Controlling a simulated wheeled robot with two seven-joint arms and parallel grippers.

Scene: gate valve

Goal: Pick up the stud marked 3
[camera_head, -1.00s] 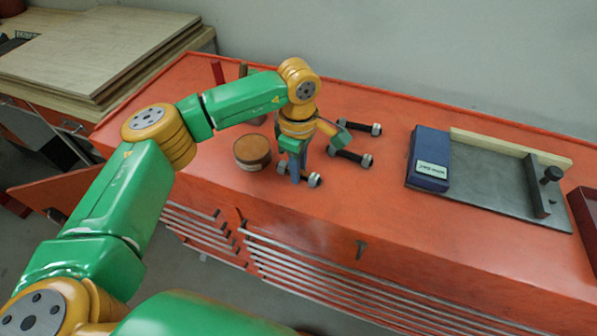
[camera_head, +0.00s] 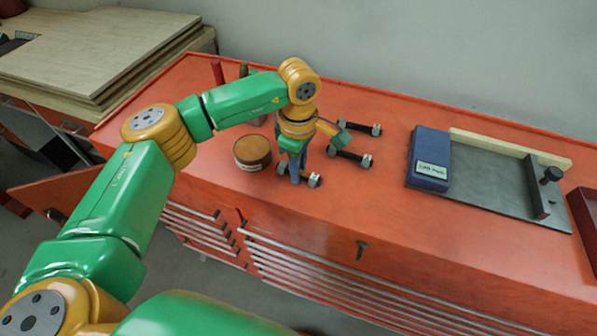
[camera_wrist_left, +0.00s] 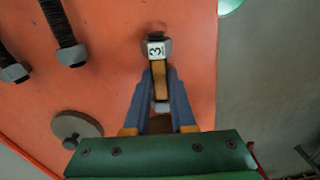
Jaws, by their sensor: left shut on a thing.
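The stud marked 3 (camera_wrist_left: 157,47) lies under my left gripper in the left wrist view, its white label with a 3 facing the camera. My left gripper (camera_wrist_left: 160,88) is shut on this stud, with its blue-grey fingers on both sides of it. My right gripper is not in view.
A round brown-topped container (camera_head: 252,152) stands just left of the gripper. A blue box (camera_head: 429,158) sits on a grey plate (camera_head: 487,193) with a wooden strip, at the right. The orange bench top (camera_head: 330,220) is clear in front, up to its edge.

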